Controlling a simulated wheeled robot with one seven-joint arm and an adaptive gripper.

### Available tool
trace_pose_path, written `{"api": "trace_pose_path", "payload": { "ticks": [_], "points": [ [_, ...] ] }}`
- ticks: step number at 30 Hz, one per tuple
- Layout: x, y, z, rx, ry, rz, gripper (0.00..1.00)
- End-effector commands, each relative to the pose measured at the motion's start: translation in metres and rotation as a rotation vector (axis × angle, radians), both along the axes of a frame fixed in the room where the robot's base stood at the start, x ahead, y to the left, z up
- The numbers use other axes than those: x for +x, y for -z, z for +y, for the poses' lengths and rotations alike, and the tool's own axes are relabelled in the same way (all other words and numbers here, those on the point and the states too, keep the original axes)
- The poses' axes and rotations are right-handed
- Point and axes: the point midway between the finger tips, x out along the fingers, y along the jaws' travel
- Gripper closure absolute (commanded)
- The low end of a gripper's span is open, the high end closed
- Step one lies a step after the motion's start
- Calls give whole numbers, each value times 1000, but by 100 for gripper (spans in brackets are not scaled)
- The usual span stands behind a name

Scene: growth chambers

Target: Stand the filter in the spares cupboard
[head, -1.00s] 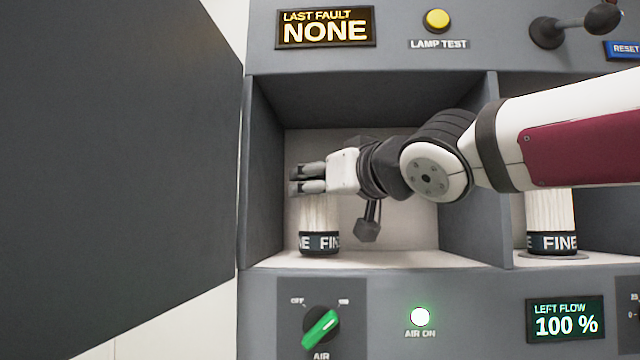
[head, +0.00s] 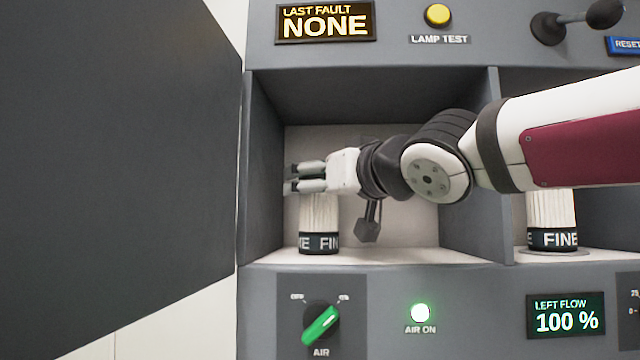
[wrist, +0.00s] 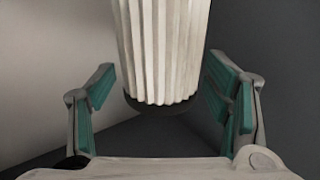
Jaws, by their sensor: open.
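A white pleated filter (head: 319,212) with a dark band lettered "FINE" stands upright on the floor of the left open compartment (head: 410,255). Its top is hidden behind my gripper (head: 306,178) in the head view. My gripper reaches in from the right, level with the filter's upper part. In the wrist view the filter (wrist: 160,50) shows between the two green-padded fingers (wrist: 162,100), with a visible gap on each side. The fingers are open and hold nothing.
A second "FINE" filter (head: 551,215) stands in the right compartment, partly behind my arm. A large grey door panel (head: 120,140) stands open at left. A dark knobbed lever (head: 369,225) shows below my wrist. The green air knob (head: 321,325) is below the compartment.

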Motion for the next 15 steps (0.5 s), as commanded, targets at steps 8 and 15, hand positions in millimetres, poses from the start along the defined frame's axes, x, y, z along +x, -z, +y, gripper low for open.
{"api": "trace_pose_path", "payload": {
  "ticks": [8,15],
  "points": [
    [-26,-2,-18,2,2,-1,29],
    [-67,-3,-43,3,0,-1,29]
  ]
}}
